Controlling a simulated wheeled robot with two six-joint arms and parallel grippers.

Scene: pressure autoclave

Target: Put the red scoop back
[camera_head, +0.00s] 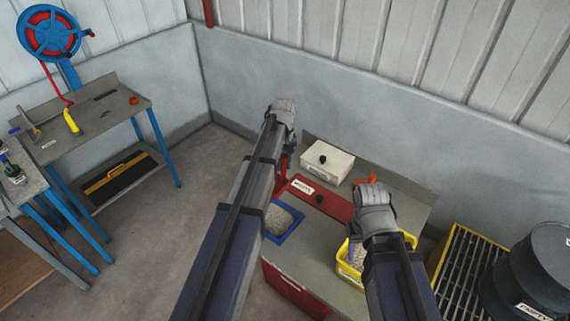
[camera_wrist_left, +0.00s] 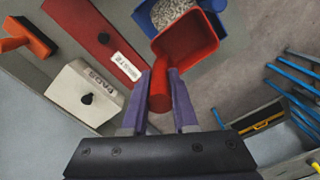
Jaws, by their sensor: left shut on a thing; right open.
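The red scoop (camera_wrist_left: 186,44) is in my left gripper (camera_wrist_left: 163,88), whose purple fingers are shut on its handle. In the left wrist view its square bowl overlaps the edge of a blue bin (camera_wrist_left: 141,20) of pale granules. In the head view a bit of the scoop (camera_head: 281,181) shows below my left gripper (camera_head: 288,142), mostly hidden by my arm; the blue bin (camera_head: 297,228) is just below it. My right gripper (camera_head: 358,246) is open over a yellow bin (camera_head: 347,273); its fingers are partly hidden.
A red waste box (camera_head: 324,200) with a black knob lies across the bench middle. A white box (camera_head: 327,160) stands behind it. An orange-handled tool (camera_wrist_left: 27,38) lies beyond. A dark drum (camera_head: 540,270) and yellow-framed grate (camera_head: 462,265) stand at right.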

